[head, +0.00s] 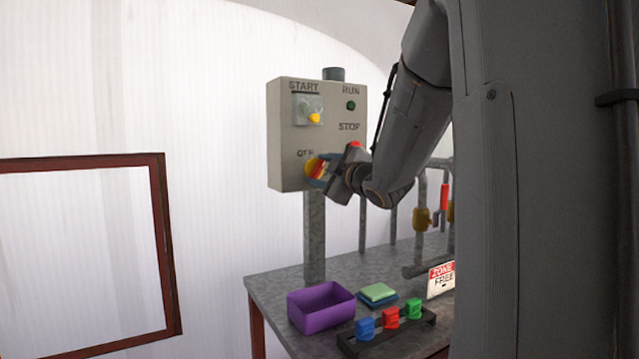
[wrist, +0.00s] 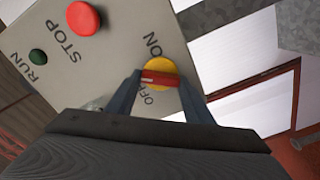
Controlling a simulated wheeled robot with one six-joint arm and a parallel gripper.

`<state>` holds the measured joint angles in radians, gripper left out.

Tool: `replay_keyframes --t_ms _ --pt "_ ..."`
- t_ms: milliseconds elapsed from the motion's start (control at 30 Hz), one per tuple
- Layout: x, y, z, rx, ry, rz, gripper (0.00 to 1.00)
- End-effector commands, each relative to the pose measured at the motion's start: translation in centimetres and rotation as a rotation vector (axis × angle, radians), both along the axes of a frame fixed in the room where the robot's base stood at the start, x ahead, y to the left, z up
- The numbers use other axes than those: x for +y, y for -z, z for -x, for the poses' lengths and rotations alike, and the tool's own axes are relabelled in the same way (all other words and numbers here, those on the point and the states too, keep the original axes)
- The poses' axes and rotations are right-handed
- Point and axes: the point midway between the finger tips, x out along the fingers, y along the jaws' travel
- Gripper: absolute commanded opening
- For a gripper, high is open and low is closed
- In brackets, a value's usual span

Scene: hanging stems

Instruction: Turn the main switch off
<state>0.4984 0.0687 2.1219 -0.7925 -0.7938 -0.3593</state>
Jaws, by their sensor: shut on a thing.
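The main switch is a red handle on a yellow round base, low on the grey control box (head: 287,130). The switch (head: 314,167) shows in the head view, partly covered by my gripper (head: 325,173). In the wrist view the red handle (wrist: 160,78) lies roughly level across the picture on the yellow base (wrist: 161,66). The ON label is above it and the OFF label is just below it, partly hidden. My gripper (wrist: 162,82) has one finger at each end of the handle and is shut on it.
The red STOP button (wrist: 83,18) and green RUN light (wrist: 38,57) are close by on the box. A clear cover with a yellow knob (head: 314,118) is under START. A purple bin (head: 320,309), green and blue pads (head: 378,293) and coloured blocks (head: 390,318) stand on the table below.

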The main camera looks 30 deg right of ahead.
Motion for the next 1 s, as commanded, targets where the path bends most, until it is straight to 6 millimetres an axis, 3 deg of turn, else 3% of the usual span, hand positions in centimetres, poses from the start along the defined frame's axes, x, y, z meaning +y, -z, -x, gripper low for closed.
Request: replay_keyframes --t_ms 500,1000 --pt "0.06 0.42 -0.06 -0.016 0.001 0.438 0.24" --pt "0.08 0.31 -0.01 -0.020 -0.001 0.603 0.24"
